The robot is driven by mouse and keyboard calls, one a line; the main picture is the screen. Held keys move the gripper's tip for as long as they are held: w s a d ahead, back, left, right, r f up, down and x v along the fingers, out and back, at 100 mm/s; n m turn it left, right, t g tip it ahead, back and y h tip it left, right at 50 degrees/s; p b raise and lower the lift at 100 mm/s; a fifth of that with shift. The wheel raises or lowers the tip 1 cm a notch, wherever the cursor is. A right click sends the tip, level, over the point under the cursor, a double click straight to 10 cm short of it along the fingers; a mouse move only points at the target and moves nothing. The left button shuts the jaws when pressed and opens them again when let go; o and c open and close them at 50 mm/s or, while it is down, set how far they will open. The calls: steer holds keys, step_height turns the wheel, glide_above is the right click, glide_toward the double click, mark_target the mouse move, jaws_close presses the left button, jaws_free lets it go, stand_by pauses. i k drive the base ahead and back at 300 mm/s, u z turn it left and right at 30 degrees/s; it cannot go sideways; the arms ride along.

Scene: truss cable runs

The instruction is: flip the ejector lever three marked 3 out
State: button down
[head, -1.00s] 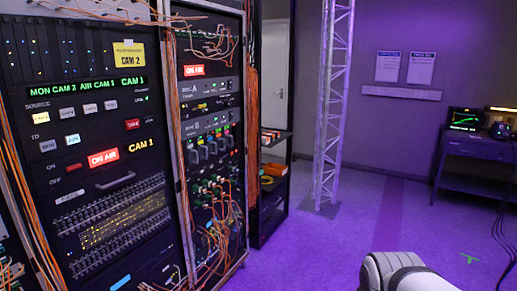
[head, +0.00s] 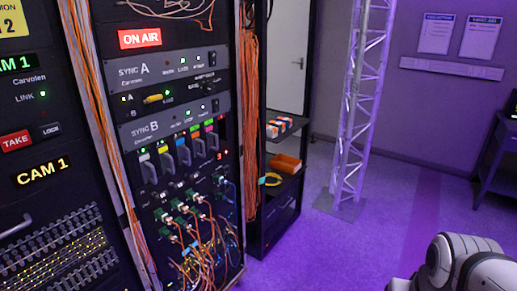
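A row of several grey ejector levers (head: 183,156) sits below the SYNC B unit (head: 152,129) in the right-hand rack. The levers all appear to hang alike, close to the panel. The markings on them are too small to read, so I cannot tell which is marked 3. A small red 3 (head: 219,156) glows at the right of the row. A white and grey part of my arm shows at the bottom right, far from the levers. My gripper is not in view.
Orange cables (head: 250,120) run down the rack's right side, and a tangle of cables (head: 200,235) hangs below the levers. A black shelf (head: 282,188) and a truss column (head: 352,130) stand to the right. The purple floor (head: 330,250) in front is open.

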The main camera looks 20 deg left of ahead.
mark_target(192, 177)
steer(key=u, duration=0.8)
steer(key=i, duration=1.4)
steer(key=u, duration=0.95)
steer(key=k, duration=0.85)
steer(key=u, duration=0.1)
steer(key=i, duration=0.9)
steer(key=z, duration=0.05)
